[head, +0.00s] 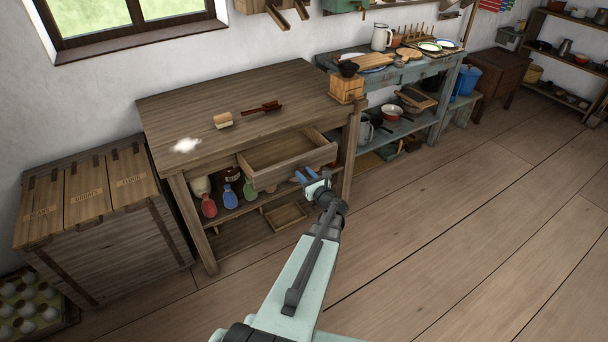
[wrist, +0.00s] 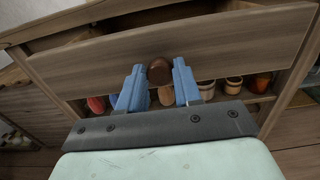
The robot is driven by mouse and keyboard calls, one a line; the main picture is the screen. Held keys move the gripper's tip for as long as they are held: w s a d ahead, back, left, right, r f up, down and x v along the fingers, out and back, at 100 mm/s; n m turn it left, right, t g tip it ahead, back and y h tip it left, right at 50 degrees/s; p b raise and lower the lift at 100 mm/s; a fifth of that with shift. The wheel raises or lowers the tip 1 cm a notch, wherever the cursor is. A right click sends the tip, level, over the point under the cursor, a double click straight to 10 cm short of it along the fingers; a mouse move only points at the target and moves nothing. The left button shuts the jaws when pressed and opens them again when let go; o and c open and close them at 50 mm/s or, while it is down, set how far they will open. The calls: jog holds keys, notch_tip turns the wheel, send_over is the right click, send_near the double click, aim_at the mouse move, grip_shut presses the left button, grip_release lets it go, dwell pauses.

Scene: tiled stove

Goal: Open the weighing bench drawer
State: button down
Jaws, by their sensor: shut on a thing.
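The weighing bench (head: 215,93) is a brown wooden table against the wall. Its drawer (head: 288,165) is pulled out from under the top, and its empty inside shows from above. In the wrist view the drawer front (wrist: 90,60) spans the picture, with a round dark brown knob (wrist: 159,71) near its middle. My gripper (head: 307,176) is at the drawer front. In the wrist view its blue fingers (wrist: 158,84) are on either side of the knob and shut on it. The head view hides the knob behind my gripper.
A scoop (head: 223,120), a brush (head: 262,108) and white powder (head: 186,145) lie on the bench top. Lidded wooden bins (head: 95,215) stand at left. The floor (head: 430,230) at right is clear.

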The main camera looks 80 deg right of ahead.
jog(key=c, duration=0.8)
grip_release()
jog(key=v, duration=1.3)
jog(key=shift+s+a, duration=0.25)
jog(key=shift+a, duration=0.05)
